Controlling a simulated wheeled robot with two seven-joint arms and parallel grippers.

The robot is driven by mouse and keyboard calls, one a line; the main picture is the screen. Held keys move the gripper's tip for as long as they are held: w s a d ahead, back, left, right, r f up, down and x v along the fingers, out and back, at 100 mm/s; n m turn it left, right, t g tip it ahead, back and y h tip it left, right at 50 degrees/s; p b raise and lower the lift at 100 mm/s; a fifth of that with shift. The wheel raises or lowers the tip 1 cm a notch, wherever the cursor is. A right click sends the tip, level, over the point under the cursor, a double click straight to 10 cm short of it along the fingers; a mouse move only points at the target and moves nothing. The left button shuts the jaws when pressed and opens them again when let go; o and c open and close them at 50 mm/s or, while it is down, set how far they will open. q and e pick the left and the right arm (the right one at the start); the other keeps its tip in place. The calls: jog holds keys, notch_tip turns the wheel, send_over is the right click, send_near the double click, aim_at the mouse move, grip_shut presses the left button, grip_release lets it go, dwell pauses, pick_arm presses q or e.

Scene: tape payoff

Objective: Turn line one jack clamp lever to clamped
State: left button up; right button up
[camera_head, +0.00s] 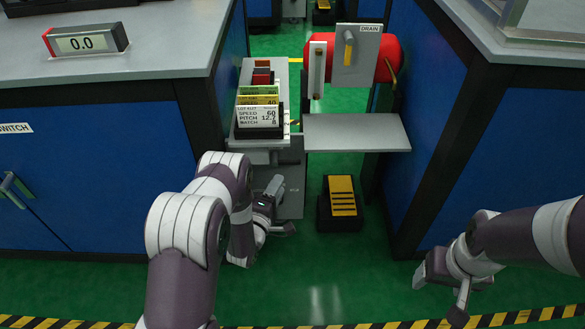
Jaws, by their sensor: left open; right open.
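I cannot make out a jack clamp lever marked as line one's in this view. My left gripper (276,208) is open and empty, low in front of the grey cabinet (292,187) under the card stand. My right gripper (438,297) is open and empty, low over the green floor in front of the right blue bench. Part of the grey cabinet's front is hidden behind my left gripper and arm.
A yellow lever (348,47) is on a grey DRAIN panel by a red tank (388,58). A grey shelf (355,132) juts out above a black-and-yellow pedal (341,197). Blue benches (100,160) flank the gap. A 0.0 display (84,43) sits left.

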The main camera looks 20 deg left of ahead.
aim_at(290, 164)
pick_arm(q)
jog(key=w+b, duration=0.1)
jog(key=w, duration=0.2)
jog(key=w+b, duration=0.1)
jog(key=w, duration=0.2)
jog(key=w+d+b, duration=0.1)
jog(key=w, duration=0.2)
jog(key=shift+w, duration=0.2)
jog(key=shift+c, duration=0.3)
grip_shut()
